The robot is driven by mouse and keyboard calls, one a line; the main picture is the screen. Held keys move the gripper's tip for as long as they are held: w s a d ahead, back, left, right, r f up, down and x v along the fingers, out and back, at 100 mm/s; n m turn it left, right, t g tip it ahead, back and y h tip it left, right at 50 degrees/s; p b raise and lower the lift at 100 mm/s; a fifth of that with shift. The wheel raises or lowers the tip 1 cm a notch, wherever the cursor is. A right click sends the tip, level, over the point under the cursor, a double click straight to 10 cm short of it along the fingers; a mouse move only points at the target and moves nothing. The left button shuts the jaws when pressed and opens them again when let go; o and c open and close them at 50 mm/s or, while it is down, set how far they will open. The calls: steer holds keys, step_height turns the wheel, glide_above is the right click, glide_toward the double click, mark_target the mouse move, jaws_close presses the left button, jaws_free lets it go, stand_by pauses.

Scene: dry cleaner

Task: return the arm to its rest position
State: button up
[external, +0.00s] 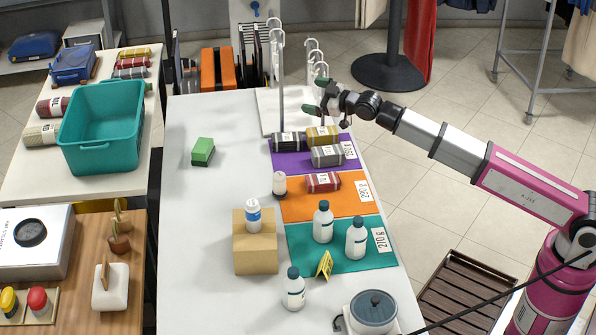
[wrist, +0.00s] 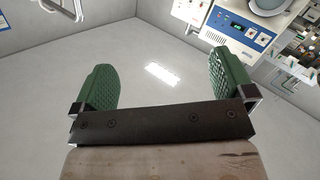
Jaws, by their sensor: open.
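My gripper (external: 318,96) is at the end of my pink and white arm, which reaches in from the right in the external view. It is above the far end of the white table, over the purple mat's far side. In the wrist view my gripper (wrist: 163,83) shows two green finger pads spread wide apart, with nothing between them. The wrist camera looks toward a plain grey surface, with white machines at its upper right. My arm is stretched out, clear of the objects on the mats.
The white table (external: 200,240) holds a purple mat (external: 283,160), an orange mat (external: 345,207) and a teal mat (external: 305,258) with rolls and bottles. A cardboard box (external: 256,255) bears a bottle. White hook stands (external: 281,85) rise close to my gripper. The table's left side is mostly clear.

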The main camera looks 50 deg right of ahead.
steer(key=w+d+r+t+h, duration=0.2)
steer(key=w+d+r, duration=0.1)
steer(key=d, duration=0.8)
steer(key=w+d+r+t+h, duration=0.2)
steer(key=w+d, duration=0.1)
steer(key=d, duration=0.8)
steer(key=s+d+f+m+g, duration=0.2)
steer(key=s+d+f, duration=0.15)
steer(key=f, duration=0.65)
steer(key=s+d+f+m+g+h, duration=0.1)
steer(key=s+d+f+g, duration=0.2)
steer(key=f, duration=0.7)
steer(key=s+d+f+m+g, duration=0.15)
steer(key=d+f, duration=0.35)
steer(key=f, duration=0.5)
steer(key=s+a+f+g, duration=0.4)
steer(key=s+f, duration=0.5)
steer(key=s, duration=0.2)
steer(key=s+a+f+m+g+y, duration=0.1)
steer(key=s+a+f+g, duration=0.4)
steer(key=s+f, duration=0.4)
steer(key=s+a+f+m+g+y, duration=0.1)
steer(key=s+a+f+g, duration=0.3)
steer(key=s+f, duration=0.5)
steer(key=s+a, duration=0.1)
steer(key=s, duration=0.2)
steer(key=shift+s+f+g, duration=0.3)
steer(key=shift+f+g, duration=0.05)
